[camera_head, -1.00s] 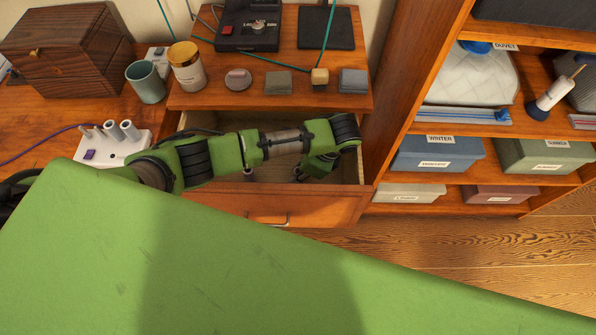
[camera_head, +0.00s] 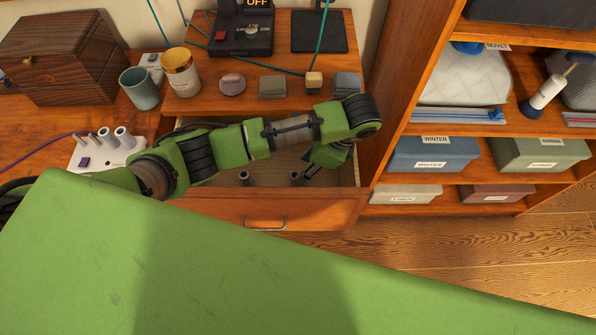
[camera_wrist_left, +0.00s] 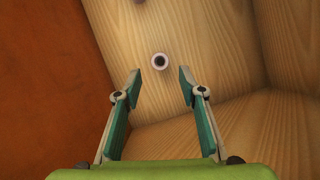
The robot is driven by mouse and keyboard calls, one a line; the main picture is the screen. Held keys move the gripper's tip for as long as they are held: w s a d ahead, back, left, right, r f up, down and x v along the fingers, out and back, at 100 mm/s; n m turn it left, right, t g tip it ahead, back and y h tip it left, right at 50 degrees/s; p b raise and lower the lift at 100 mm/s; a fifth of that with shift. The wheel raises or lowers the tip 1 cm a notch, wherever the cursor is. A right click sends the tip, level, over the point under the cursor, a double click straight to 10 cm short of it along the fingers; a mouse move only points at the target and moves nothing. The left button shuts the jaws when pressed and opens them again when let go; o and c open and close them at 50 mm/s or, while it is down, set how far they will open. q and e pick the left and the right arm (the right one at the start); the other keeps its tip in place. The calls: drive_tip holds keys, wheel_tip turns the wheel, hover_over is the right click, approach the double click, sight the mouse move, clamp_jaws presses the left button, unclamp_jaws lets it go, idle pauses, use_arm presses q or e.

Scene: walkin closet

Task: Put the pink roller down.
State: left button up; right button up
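My left gripper (camera_head: 312,174) reaches down into the open drawer (camera_head: 232,208). In the left wrist view the left gripper (camera_wrist_left: 159,80) has its two teal fingers spread apart with nothing between them. A small pinkish roller (camera_head: 296,178) stands in the drawer close beside the fingers. In the left wrist view a roller (camera_wrist_left: 160,61) shows end-on, with a dark hole, on the wooden drawer floor beyond the fingertips. A second roller (camera_head: 245,178) stands in the drawer to the left, apart from the gripper. My right gripper is not in view.
The drawer walls enclose the gripper. On the desktop above are a jar (camera_head: 180,72), a teal cup (camera_head: 140,87) and several small blocks. A white holder (camera_head: 100,155) with several grey pegs is at left. Shelves with boxes (camera_head: 432,155) stand at right.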

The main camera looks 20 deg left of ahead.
use_arm(q)
drive_tip(key=p+v, duration=0.1)
drive_tip(key=v, duration=0.3)
drive_tip(key=shift+f, duration=0.1)
idle(0.3)
